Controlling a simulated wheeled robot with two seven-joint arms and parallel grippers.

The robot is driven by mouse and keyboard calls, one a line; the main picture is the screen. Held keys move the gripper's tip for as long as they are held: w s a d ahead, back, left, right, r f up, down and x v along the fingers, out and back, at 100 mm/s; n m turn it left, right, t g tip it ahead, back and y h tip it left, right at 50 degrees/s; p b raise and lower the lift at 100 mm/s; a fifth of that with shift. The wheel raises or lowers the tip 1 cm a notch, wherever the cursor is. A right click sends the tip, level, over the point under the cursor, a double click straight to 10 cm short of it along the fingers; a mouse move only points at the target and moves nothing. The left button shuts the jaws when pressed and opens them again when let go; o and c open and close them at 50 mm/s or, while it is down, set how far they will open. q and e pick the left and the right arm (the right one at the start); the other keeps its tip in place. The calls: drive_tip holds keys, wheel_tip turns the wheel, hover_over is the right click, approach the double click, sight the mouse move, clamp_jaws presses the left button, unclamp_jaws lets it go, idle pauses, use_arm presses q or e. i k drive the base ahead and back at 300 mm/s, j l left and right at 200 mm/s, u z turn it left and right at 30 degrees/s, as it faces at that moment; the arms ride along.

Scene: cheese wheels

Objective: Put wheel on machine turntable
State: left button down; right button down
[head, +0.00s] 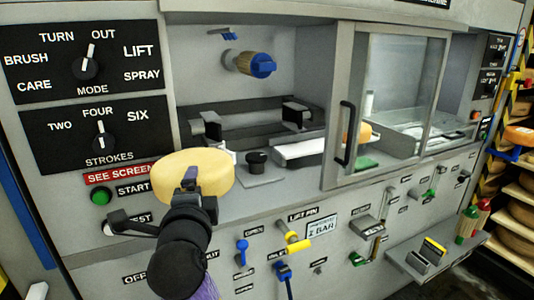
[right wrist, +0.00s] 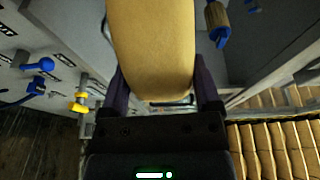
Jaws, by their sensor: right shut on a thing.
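A pale yellow cheese wheel (head: 212,168) is held up in front of the machine's open bay, at its left part. My right gripper (head: 190,178) is shut on its near edge. In the right wrist view the wheel (right wrist: 152,45) fills the gap between the two dark fingers of my right gripper (right wrist: 160,88). In the bay, right of the wheel, a black knob (head: 257,160) stands on a grey plate (head: 262,178). I cannot tell whether this is the turntable; the wheel and gripper hide part of the bay floor. My left gripper is not in view.
A blue-capped brush (head: 262,65) sticks out of the bay's back wall. A sliding glass door (head: 395,100) with a black handle (head: 346,135) covers the right side. Levers, including a yellow one (head: 295,246), line the front. Shelves of cheese wheels (head: 515,212) stand at far right.

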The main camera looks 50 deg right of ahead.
sight(256, 156)
drive_tip(key=i+l+z, duration=0.15)
drive_tip(key=i+l, duration=0.25)
drive_tip(key=l, duration=0.2)
drive_tip(key=i+l+z, duration=0.1)
drive_tip(key=i+l, duration=0.3)
drive_tip(key=l, duration=0.15)
